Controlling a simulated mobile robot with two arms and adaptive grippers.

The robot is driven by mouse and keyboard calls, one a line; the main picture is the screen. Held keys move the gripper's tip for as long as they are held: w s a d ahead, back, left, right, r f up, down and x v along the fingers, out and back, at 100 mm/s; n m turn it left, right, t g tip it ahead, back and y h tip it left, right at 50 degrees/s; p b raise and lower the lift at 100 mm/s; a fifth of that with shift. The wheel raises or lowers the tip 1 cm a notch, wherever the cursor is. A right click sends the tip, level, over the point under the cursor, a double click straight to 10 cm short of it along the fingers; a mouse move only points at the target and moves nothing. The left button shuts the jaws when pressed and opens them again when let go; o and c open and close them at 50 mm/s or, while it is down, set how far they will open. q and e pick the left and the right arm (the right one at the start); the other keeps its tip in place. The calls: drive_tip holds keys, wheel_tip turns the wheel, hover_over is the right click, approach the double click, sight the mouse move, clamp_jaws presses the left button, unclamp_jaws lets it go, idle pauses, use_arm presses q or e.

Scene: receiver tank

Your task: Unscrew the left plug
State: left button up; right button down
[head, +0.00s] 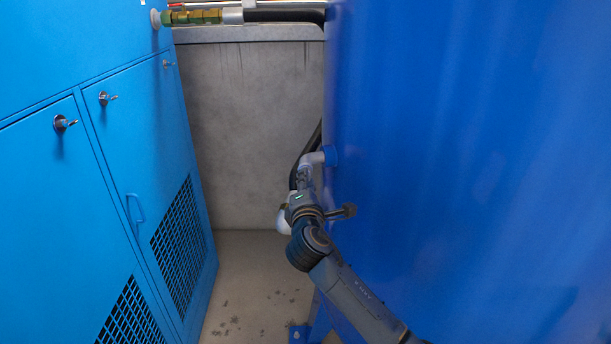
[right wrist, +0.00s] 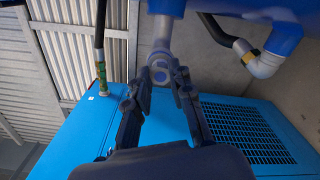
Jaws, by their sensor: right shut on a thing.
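A light grey pipe stub (head: 315,157) comes out of a blue fitting on the side of the blue tank and bends down. My right gripper (head: 304,177) is at its lower end, with its arm reaching in from below right. In the right wrist view the grey stub (right wrist: 161,40) runs down from the blue tank to between the fingertips of the gripper (right wrist: 165,76). The gripper is shut on the stub's end, where the plug sits. The fingers mostly hide the plug, so its edges are unclear. My left gripper is out of view.
A blue tank (head: 470,150) fills the right side. A light blue cabinet (head: 130,130) with latches and grilles stands on the left. A grey elbow (right wrist: 266,64) with a black hose is near my gripper. Between tank and cabinet lies open concrete floor (head: 250,280).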

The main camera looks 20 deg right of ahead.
drive_tip(key=s+a+n+p, duration=0.2)
drive_tip(key=s+n+p, duration=0.1)
drive_tip(key=s+n, duration=0.2)
drive_tip(key=shift+s, duration=0.45)
idle(0.5)
drive_tip(key=shift+f+n, duration=0.1)
drive_tip(key=shift+n, duration=0.2)
